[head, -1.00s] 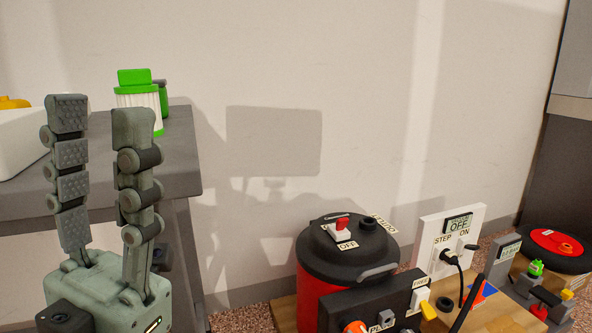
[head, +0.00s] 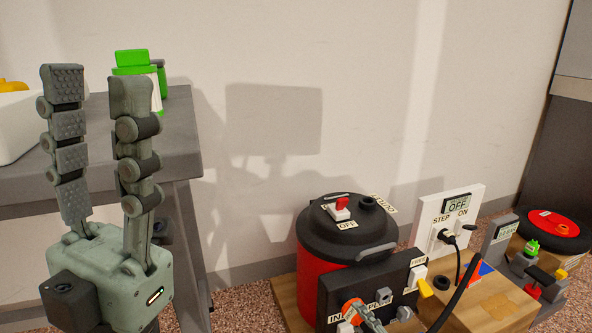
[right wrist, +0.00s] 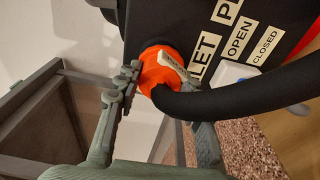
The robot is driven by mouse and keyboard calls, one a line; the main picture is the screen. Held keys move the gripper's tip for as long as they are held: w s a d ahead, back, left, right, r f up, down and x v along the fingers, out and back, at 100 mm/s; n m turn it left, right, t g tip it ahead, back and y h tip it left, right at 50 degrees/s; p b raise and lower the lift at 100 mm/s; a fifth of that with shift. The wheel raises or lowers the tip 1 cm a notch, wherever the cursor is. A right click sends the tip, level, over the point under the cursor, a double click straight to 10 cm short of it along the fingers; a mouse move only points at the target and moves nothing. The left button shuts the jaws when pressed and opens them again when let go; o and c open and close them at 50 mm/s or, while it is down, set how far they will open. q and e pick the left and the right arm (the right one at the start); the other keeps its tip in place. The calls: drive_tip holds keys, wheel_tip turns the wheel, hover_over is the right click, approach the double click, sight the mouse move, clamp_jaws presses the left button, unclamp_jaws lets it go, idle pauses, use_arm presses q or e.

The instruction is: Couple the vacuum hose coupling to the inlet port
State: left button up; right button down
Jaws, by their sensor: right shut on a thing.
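The orange hose coupling (right wrist: 160,68) is up against the black panel (right wrist: 180,20) by the partly hidden INLET label, and the black hose (right wrist: 235,100) runs from it to the right. It also shows in the head view (head: 351,305). The inlet port is hidden behind the coupling; I cannot tell whether the coupling is seated. My right gripper (right wrist: 160,112) is shut on the coupling, fingers on either side; in the head view only its grey finger parts (head: 371,318) show. My left gripper (head: 96,88) is raised, open and empty at the left.
The red vacuum drum (head: 325,270) with its black lid stands behind the panel. A grey table (head: 185,145) is behind my left gripper.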

sight(363, 323)
drive_tip(key=c, duration=0.9)
unclamp_jaws()
drive_tip(key=shift+w+r, duration=0.15)
drive_tip(key=shift+p+v, duration=0.6)
drive_tip(key=shift+v, duration=1.15)
drive_tip(key=shift+s+a+p+v, duration=0.15)
drive_tip(key=shift+p+v, duration=0.25)
drive_tip(key=shift+v, duration=1.05)
drive_tip(key=shift+s+a+p+v, duration=0.1)
drive_tip(key=shift+a+p+v, duration=0.25)
drive_tip(key=shift+v, duration=1.05)
drive_tip(key=shift+d, duration=0.1)
